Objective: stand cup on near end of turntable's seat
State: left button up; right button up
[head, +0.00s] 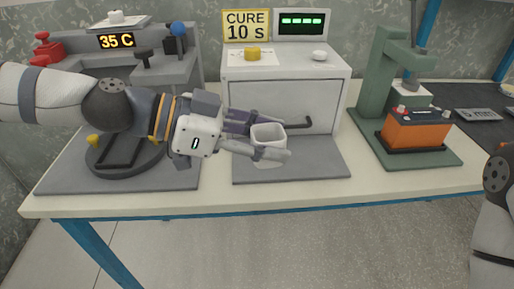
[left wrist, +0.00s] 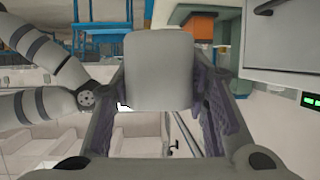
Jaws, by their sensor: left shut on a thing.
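My left gripper (head: 268,138) is shut on a whitish cup (head: 267,158), with one finger on each side of it. The cup looks upright, over the grey mat in front of the white oven; whether it touches the mat I cannot tell. In the left wrist view the cup (left wrist: 158,68) fills the space between the fingers. The dark round turntable (head: 108,168) is on the left mat, left of the cup. It bears a dark frame-like seat (head: 120,153), partly hidden behind my left arm. My right gripper is outside the frames.
The oven (head: 275,97) stands behind the cup, its dark handle close to the fingers. A grey machine (head: 170,70) reading 35 C stands behind my left arm. A green press (head: 378,75) with an orange block (head: 415,133) is at right. The mat (head: 310,160) right of the cup is clear.

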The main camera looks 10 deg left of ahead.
aim_at(117, 157)
jog(key=k+j, duration=0.1)
jog(key=j, duration=0.35)
jog(key=k+j, duration=0.1)
jog(key=j, duration=1.05)
jog(key=i, duration=0.3)
